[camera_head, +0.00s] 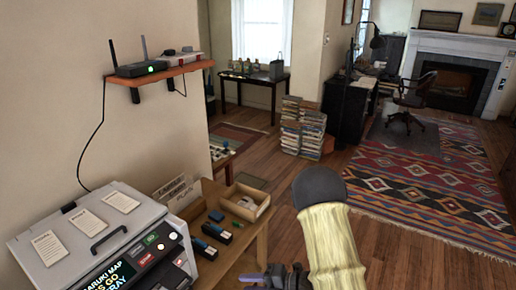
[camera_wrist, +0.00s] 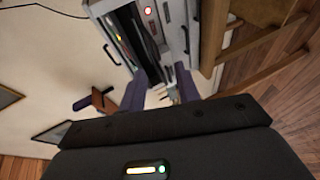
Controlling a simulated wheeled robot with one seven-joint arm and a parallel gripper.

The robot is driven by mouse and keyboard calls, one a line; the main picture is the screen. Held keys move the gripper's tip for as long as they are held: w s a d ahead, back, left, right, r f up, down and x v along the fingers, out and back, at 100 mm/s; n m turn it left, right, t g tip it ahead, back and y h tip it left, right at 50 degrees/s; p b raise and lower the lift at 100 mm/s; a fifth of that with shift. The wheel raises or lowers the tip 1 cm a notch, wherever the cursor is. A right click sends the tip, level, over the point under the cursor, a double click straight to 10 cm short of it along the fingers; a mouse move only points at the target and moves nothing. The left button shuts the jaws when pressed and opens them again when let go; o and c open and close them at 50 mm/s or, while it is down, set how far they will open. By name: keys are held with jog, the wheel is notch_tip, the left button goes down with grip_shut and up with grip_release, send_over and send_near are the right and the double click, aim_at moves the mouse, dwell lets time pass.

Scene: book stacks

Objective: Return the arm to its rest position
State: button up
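My arm shows in the head view at bottom centre-right, with a pale yellow ribbed sleeve and a dark rounded joint. My gripper (camera_head: 268,277) is partly cut off by the bottom edge, beside the wooden table's right end. In the wrist view my gripper (camera_wrist: 160,88) has its two purple fingers spread apart. Nothing shows held between them, and the background is visible through the gap.
A grey machine (camera_head: 92,232) with a lit screen stands at left. The wooden table (camera_head: 243,240) holds small dark devices (camera_head: 216,232) and an open box (camera_head: 244,203). A router (camera_head: 141,69) sits on a wall shelf. Book stacks (camera_head: 302,128) stand on the floor behind.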

jog(key=w+d+r+m+t+h+p, duration=0.1)
jog(key=w+d+r+m+t+h, duration=0.2)
jog(key=d+m+h, duration=0.4)
jog(key=w+d+r+m+t+h+p, duration=0.1)
jog(key=w+d+r+m+t+h, duration=0.2)
jog(key=d+m, duration=0.4)
jog(key=s+d+r+m+g+h, duration=0.1)
jog(key=s+r+m+g+h, duration=0.1)
jog(key=s+m, duration=0.5)
jog(key=s+d+r+m+g+h, duration=0.2)
jog(key=s+r+m+g, duration=0.2)
jog(key=s+r+m, duration=0.2)
jog(key=s+m, duration=0.2)
jog(key=m, duration=0.2)
jog(key=shift+s+d+m+g+p, duration=0.15)
jog(key=shift+s+m+g+p, duration=0.15)
jog(key=shift+m+p, duration=0.1)
jog(key=shift+w+r, duration=0.1)
jog(key=shift+w, duration=0.1)
